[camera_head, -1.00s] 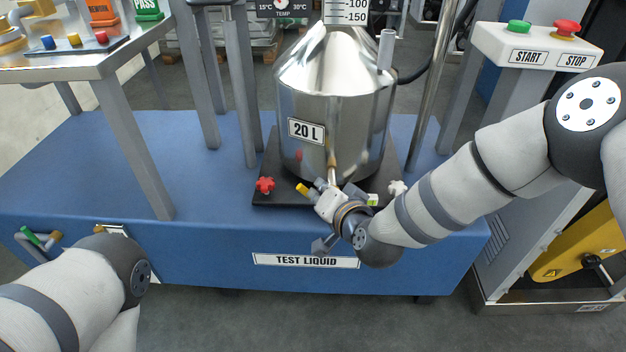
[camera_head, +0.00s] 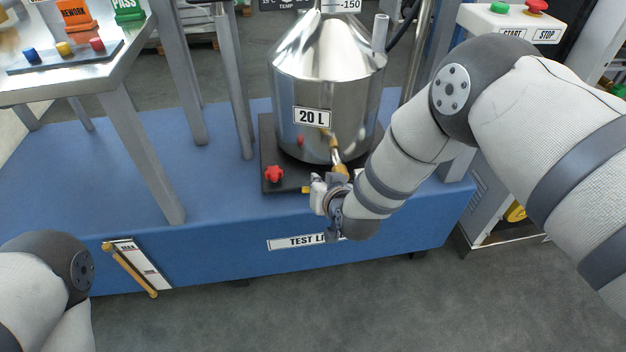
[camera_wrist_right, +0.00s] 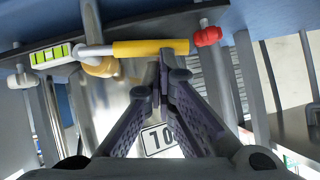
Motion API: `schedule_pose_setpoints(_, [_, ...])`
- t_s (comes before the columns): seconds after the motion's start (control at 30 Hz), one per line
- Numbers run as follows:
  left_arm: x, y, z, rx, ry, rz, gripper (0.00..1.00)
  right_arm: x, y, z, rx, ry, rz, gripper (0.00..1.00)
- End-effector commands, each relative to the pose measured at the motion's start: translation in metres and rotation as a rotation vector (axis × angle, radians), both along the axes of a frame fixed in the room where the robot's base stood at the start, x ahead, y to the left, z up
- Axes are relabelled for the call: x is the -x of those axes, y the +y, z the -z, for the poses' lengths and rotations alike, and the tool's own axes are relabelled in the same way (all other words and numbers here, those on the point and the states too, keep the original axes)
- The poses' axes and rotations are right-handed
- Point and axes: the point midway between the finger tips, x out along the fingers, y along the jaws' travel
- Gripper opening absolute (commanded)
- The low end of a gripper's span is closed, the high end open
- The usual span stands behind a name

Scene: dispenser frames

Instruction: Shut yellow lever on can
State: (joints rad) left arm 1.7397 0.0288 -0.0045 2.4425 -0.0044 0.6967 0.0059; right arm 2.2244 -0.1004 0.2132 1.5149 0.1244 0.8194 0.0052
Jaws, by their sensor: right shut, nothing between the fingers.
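The steel can (camera_head: 300,90) stands upright on a dark plate (camera_head: 273,158) and carries a "20 L" label. Its brass tap (camera_head: 336,150) sticks out low at the front. The yellow lever (camera_wrist_right: 150,47) lies sideways at the tap in the right wrist view. In the head view only its yellow end (camera_head: 307,189) shows left of my gripper. My right gripper (camera_wrist_right: 164,66) is shut and empty. Its fingertips are right at the lever, near its red-knob end; I cannot tell if they touch. In the head view my right gripper (camera_head: 320,187) is partly hidden by its wrist. My left gripper is out of view.
A red knob (camera_head: 274,174) stands on the plate left of the tap. A green level vial (camera_wrist_right: 50,55) is near the lever. Grey posts (camera_head: 146,150) rise from the blue base (camera_head: 60,180). The START/STOP box (camera_head: 510,22) is at the upper right.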

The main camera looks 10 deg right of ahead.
Motion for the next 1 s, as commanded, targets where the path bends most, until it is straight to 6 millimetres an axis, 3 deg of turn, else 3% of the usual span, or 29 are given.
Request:
schedule_pose_setpoints(0.83, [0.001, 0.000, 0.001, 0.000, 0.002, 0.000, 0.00, 0.000, 0.004, 0.008, -0.002, -0.001, -0.001, 0.00])
schedule_pose_setpoints(1.0, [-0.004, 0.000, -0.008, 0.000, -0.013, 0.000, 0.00, -0.002, 0.002, -0.008, -0.002, -0.005, 0.000, 0.00])
